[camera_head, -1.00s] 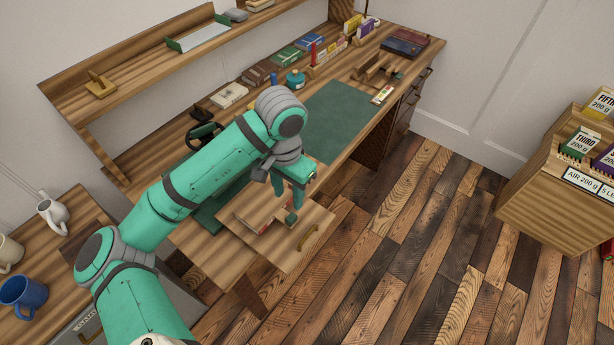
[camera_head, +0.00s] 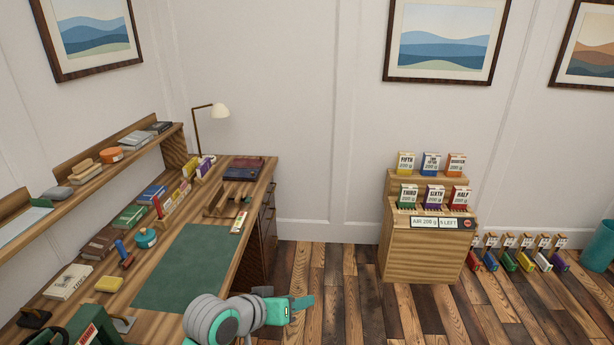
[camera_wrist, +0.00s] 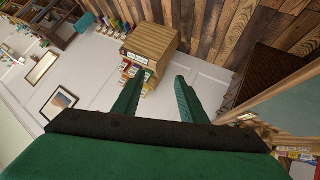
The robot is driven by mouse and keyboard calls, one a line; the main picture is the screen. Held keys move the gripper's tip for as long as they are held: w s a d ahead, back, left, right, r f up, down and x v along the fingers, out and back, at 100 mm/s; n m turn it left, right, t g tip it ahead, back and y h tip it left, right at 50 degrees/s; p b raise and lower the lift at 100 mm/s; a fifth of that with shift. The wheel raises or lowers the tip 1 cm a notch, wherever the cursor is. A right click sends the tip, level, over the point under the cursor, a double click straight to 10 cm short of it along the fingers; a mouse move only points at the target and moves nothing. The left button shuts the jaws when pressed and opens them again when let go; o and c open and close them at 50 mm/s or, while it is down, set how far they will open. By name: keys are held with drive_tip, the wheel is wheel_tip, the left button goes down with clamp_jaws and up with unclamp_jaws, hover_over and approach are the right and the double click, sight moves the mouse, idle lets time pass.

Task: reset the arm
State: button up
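My arm (camera_head: 222,318) rises from the bottom of the head view, in front of the desk. My gripper (camera_head: 300,303) points to the right beyond the desk's front edge, over the floor. In the wrist view its two green fingers (camera_wrist: 158,82) stand apart with nothing between them. The gripper is clear of the desk and touches nothing that I can see. The lower part of my arm is out of view.
The desk (camera_head: 185,328) with a green mat (camera_head: 188,265) lies to the left. A wooden cabinet (camera_head: 425,262) with labelled boxes stands by the back wall. Several coloured boxes (camera_head: 525,260) and a teal bin (camera_head: 598,245) are on the floor to its right. The floor ahead is free.

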drive_tip(key=w+d+r+n+t+h, duration=0.2)
drive_tip(key=d+t, duration=0.2)
drive_tip(key=d, duration=0.4)
drive_tip(key=s+d+f+n+t+y, duration=0.3)
drive_tip(key=s+f+n+t+y, duration=0.1)
drive_tip(key=s+f+n, duration=0.15)
drive_tip(key=s+a+f+n+y, duration=0.2)
drive_tip(key=s+f+y, duration=0.2)
drive_tip(key=s+f, duration=0.8)
drive_tip(key=s+a+r+m, duration=0.1)
drive_tip(key=s+a+m, duration=0.2)
drive_tip(key=s, duration=0.9)
drive_tip(key=s+a+r+m, duration=0.1)
drive_tip(key=s+a+m, duration=0.2)
drive_tip(key=s, duration=0.8)
drive_tip(key=shift+s+m+g+y, duration=0.4)
drive_tip(key=shift+m, duration=0.35)
